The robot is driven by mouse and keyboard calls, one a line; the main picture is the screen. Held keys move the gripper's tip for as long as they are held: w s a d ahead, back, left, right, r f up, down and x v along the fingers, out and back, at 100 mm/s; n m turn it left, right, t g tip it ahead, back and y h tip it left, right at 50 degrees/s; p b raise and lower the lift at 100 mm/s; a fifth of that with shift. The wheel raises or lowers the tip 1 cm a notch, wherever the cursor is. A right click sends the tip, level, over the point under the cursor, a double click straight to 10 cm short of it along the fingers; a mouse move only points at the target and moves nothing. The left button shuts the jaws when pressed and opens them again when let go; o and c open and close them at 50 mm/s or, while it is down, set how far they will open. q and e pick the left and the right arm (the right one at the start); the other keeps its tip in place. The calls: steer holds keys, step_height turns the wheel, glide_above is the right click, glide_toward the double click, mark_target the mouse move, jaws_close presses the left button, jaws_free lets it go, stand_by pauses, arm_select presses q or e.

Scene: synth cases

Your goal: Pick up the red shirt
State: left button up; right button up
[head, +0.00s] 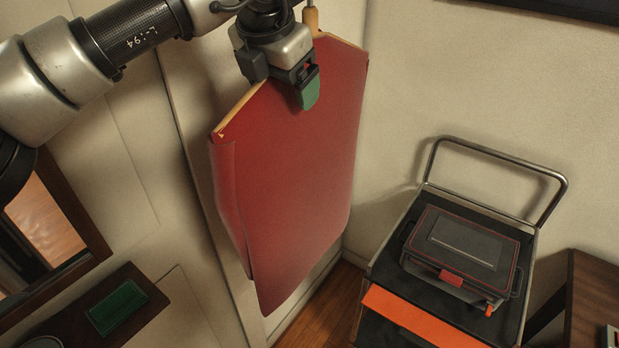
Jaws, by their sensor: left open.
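The red shirt (290,180) hangs upright in the head view like a flat red panel, with a pale wooden hanger edge along its top. A wooden knob and hook show at its upper right. My left gripper (309,88) is at the shirt's top edge, in front of the upper middle. A green finger pad lies over the red face. The gripper is open; I cannot tell whether it touches the cloth, and its other finger is hidden. My right gripper is not in view.
A cart (400,280) with a metal handle stands at the right, with a dark toolbox (465,245) on top. A brown table (590,300) is at the right edge. A dark shelf with a green item (117,306) is at the lower left. Walls are close behind the shirt.

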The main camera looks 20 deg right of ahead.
arm_select(q)
steer(key=shift+f+b, duration=0.25)
steer(key=shift+b, duration=0.05)
stand_by(0.5)
steer(key=c, duration=1.5)
steer(key=shift+r, duration=0.1)
